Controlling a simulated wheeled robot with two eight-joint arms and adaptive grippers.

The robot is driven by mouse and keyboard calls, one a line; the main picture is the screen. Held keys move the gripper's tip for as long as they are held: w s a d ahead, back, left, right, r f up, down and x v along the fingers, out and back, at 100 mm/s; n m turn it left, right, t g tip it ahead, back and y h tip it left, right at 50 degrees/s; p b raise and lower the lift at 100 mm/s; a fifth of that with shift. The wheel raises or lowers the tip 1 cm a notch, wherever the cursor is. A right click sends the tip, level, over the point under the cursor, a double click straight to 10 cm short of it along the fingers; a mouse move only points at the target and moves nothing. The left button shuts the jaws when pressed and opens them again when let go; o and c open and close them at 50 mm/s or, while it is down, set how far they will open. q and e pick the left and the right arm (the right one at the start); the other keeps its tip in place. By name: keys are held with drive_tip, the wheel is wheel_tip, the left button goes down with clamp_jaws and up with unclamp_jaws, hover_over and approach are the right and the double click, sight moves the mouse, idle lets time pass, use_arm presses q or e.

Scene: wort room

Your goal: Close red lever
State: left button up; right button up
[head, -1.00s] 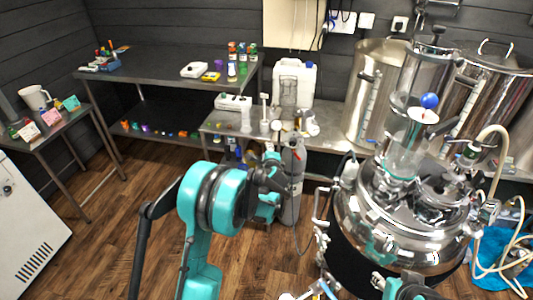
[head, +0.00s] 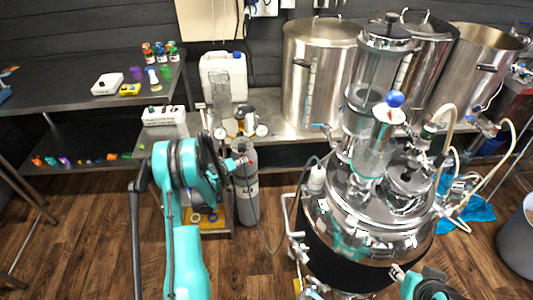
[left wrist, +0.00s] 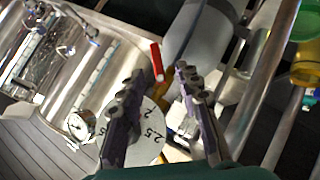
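The red lever (left wrist: 156,60) shows in the left wrist view, just beyond the fingertips and nearer the left finger. In the head view a small bit of red (head: 243,160) shows at the top of the grey gas cylinder (head: 246,190). My left gripper (left wrist: 164,78) is open, with its two dark fingers apart and nothing held between them. In the head view it is at the cylinder's top, partly hidden by my left arm. My right arm's end (head: 402,274) shows at the bottom right, by the steel kettle (head: 385,225); its fingers are unclear.
Round gauges (head: 262,131) sit by the cylinder top; a dial with numbers (left wrist: 148,133) lies behind my left fingers. A white jug (head: 222,75) and large steel pots (head: 318,70) stand on the bench behind. Wooden floor is free at the lower left.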

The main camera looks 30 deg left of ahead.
use_arm(q)
drive_tip(key=b+x, duration=0.2)
drive_tip(key=x, duration=0.6)
drive_tip(key=shift+d+r+b, duration=0.1)
drive_tip(key=shift+r+b, duration=0.1)
drive_tip(key=shift+b, duration=0.15)
clamp_jaws()
